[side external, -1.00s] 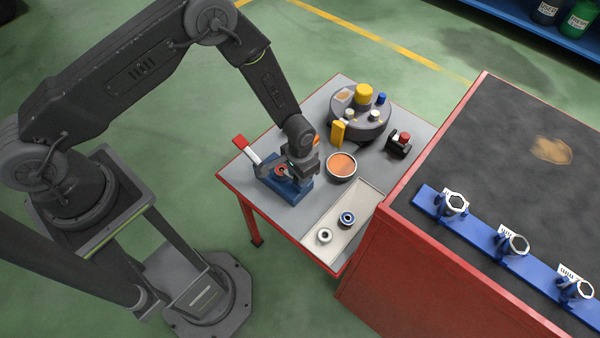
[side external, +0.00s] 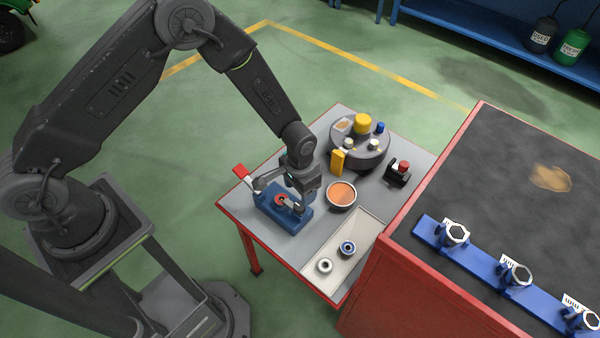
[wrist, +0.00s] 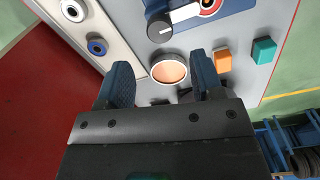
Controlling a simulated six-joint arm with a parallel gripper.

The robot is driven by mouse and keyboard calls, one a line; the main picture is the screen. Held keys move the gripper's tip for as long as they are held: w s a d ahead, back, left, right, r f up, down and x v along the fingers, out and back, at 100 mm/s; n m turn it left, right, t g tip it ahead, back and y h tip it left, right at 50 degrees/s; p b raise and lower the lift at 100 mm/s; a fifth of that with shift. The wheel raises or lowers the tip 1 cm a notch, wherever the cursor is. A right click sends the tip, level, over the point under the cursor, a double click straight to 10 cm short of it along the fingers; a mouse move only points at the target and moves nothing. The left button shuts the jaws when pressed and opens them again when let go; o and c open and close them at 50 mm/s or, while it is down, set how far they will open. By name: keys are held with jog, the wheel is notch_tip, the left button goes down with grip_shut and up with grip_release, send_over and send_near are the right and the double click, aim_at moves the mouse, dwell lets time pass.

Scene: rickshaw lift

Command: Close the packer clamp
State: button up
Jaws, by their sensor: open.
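The packer clamp is a blue base (side external: 285,212) with a red-handled lever (side external: 241,171) standing up at its left end. A red ring shows on its top, and a dark knob sits at its right end. In the wrist view the clamp (wrist: 221,22) is at the top, cut off by the frame, with the dark knob (wrist: 170,22) visible; the red handle is not in that view.
An orange-filled bowl (side external: 341,195) stands right of the clamp. A tray (side external: 338,248) holds two ring parts. A round grey carousel (side external: 360,146) and a small black holder with a red top (side external: 398,172) stand behind. A red bench (side external: 480,200) bounds the right side.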

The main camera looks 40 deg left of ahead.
notch_tip(320, 180, up, 7)
dwell(0.3)
jog(key=s+a+r+n+t, duration=0.1)
jog(key=s+a+r, duration=0.2)
jog(key=r, duration=0.8)
jog(key=s+a+r+t, duration=0.2)
jog(key=a+r, duration=0.2)
jog(key=r, duration=0.6)
jog(key=s+a+r+t, duration=0.1)
jog(key=s+a+r, duration=0.1)
jog(key=s+r, duration=0.2)
jog(key=s+a+r+n+t, duration=0.1)
jog(key=s+a+r, duration=0.2)
jog(key=s, duration=0.8)
jog(key=shift+r+t, duration=0.3)
jog(key=shift+r, duration=0.5)
